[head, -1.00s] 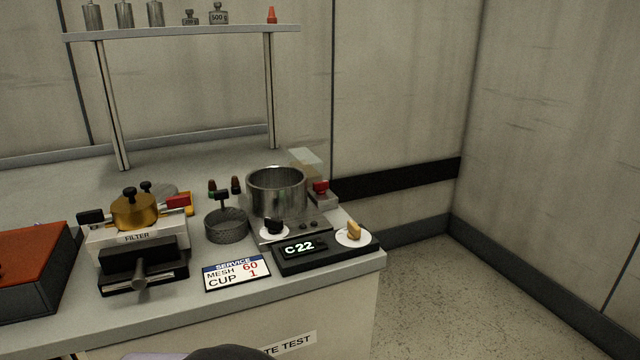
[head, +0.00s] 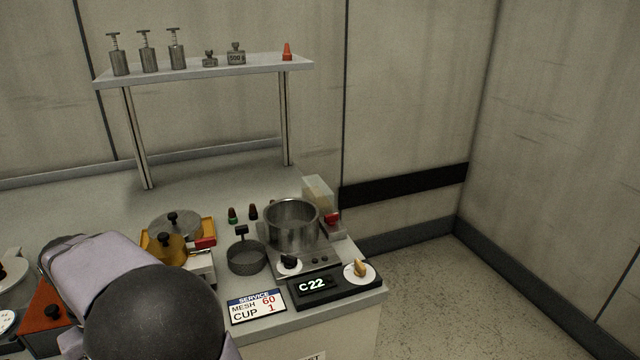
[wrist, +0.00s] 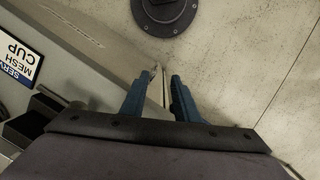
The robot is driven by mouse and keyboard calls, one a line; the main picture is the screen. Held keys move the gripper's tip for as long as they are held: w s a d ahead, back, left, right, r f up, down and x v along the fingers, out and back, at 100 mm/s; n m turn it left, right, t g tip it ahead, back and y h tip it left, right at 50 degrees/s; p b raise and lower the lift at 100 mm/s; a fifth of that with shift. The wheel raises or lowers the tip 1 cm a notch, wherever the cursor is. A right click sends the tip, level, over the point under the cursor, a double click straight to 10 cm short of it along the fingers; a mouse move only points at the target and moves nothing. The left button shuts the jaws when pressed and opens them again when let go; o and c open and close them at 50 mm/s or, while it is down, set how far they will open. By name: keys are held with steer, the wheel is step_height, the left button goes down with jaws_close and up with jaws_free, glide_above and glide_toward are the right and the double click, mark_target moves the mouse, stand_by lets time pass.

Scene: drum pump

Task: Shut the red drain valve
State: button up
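Two red parts could be the drain valve, and I cannot tell which is meant. One red knob (head: 332,218) sits on a grey block to the right of the metal pot (head: 291,225). Neither shows in the wrist view. My gripper (wrist: 165,76) shows in the wrist view with its two blue fingers apart and nothing between them. It points down past the bench front, away from both red parts. In the head view my arm hides it.
A mesh cup (head: 246,257) stands left of the pot. A shelf (head: 210,70) with weights stands behind. Open floor lies to the right.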

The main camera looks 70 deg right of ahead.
steer(key=w+d+r+m+p, duration=0.2)
steer(key=w+d+r+p, duration=0.1)
steer(key=d+r+p, duration=0.1)
steer(key=w+d+r+m+t+h+p, duration=0.1)
steer(key=w+d+r+m+p, duration=0.1)
steer(key=d+r, duration=0.5)
steer(key=w+d+r+m+p, duration=0.2)
steer(key=w+d+r+p, duration=0.2)
steer(key=r, duration=0.3)
steer(key=shift+w+d+r+m+t+h+p, duration=0.1)
steer(key=shift+d+r+m+t+h+p, duration=0.1)
steer(key=shift+d+p, duration=0.25)
steer(key=shift+w+d+r+m+t+h+p, duration=0.1)
steer(key=shift+d+h+p, duration=0.15)
steer(key=shift+p, duration=0.2)
steer(key=w+d+m+h+p, duration=0.1)
steer(key=d+m, duration=0.2)
steer(key=d, duration=0.6)
steer(key=m+g+p, duration=0.3)
steer(key=m+p, duration=0.5)
steer(key=m, duration=0.5)
glide_toward(332, 215)
steer(key=shift+w+a+f+h, duration=0.15)
steer(key=shift+w+f+h, duration=0.1)
steer(key=shift+m, duration=0.4)
steer(key=shift+s+p+x, duration=0.2)
steer(key=shift+p+x, duration=1.2)
steer(key=shift+x, duration=2.55)
